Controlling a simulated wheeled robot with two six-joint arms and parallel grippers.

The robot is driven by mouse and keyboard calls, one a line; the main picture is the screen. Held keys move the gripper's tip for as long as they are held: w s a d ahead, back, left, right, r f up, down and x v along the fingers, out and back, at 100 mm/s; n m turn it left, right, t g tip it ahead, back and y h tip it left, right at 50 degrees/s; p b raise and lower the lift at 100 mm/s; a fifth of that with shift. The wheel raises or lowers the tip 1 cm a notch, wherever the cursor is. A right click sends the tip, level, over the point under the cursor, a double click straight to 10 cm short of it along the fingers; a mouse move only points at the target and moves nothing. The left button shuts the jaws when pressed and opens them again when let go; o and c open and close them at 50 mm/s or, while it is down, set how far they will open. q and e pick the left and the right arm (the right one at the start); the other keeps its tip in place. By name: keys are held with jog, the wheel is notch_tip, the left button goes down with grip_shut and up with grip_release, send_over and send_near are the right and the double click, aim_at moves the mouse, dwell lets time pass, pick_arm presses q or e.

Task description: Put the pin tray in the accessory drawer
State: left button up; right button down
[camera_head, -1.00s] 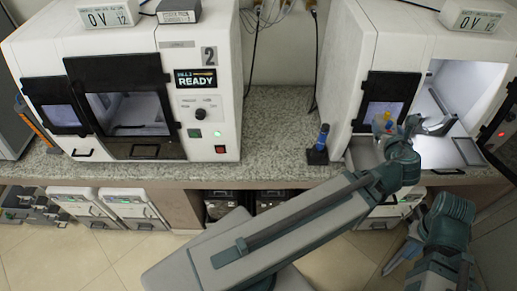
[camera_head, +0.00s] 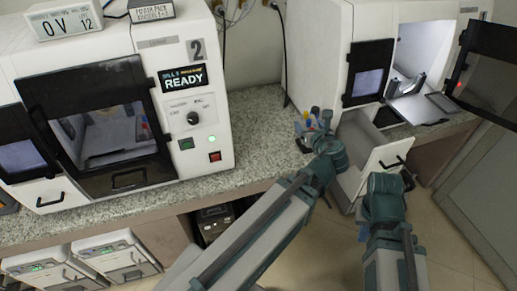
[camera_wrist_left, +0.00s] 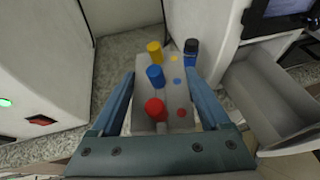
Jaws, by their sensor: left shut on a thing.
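The pin tray (camera_wrist_left: 178,95) is a pale block with yellow, blue and red pegs along one side and matching coloured dots along the other. My left gripper (camera_wrist_left: 160,100) is shut on it, with a finger on each side. In the head view my left gripper (camera_head: 314,128) and the tray are beside the accessory drawer, to its left. The accessory drawer (camera_head: 362,137) stands pulled out from the right machine, its grey inside in view. It also shows at the right of the left wrist view (camera_wrist_left: 262,112).
A dark blue upright object (camera_wrist_left: 190,50) stands on the counter close beyond the tray. The right machine (camera_head: 318,60) has its door (camera_head: 490,70) swung open. Machine 2 (camera_head: 110,100) stands at left. Speckled counter (camera_head: 258,135) is free between them.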

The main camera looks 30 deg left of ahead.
pick_arm(q)
jog(key=w+a+f+b, duration=0.1)
jog(key=a+f+b, duration=0.1)
jog(key=f+b, duration=0.3)
jog(key=w+a+f+n+g+y+b, duration=0.1)
jog(key=w+a+f+b, duration=0.1)
jog(key=f+b, duration=0.4)
jog(key=w+a+f+n+y+b, duration=0.1)
jog(key=w+a+f+b, duration=0.1)
jog(key=f+b, duration=0.4)
jog(key=shift+a+f+g, duration=0.2)
jog(key=shift+f, duration=0.3)
jog(key=shift+a+f+g, duration=0.2)
jog(key=shift+f, duration=0.25)
jog(key=b, duration=0.2)
send_over(262, 142)
jog(key=shift+f, duration=0.75)
jog(key=shift+f+b, duration=1.6)
jog(key=shift+f, duration=0.15)
jog(key=shift+f, duration=0.25)
jog(key=o, duration=1.3)
jog(key=shift+r+n, duration=0.1)
jog(key=shift+n, duration=0.2)
jog(key=shift+r, duration=0.15)
jog(key=p+v, duration=0.4)
jog(key=v, duration=0.8)
jog(key=shift+d+p, duration=0.2)
jog(key=shift+p, duration=0.15)
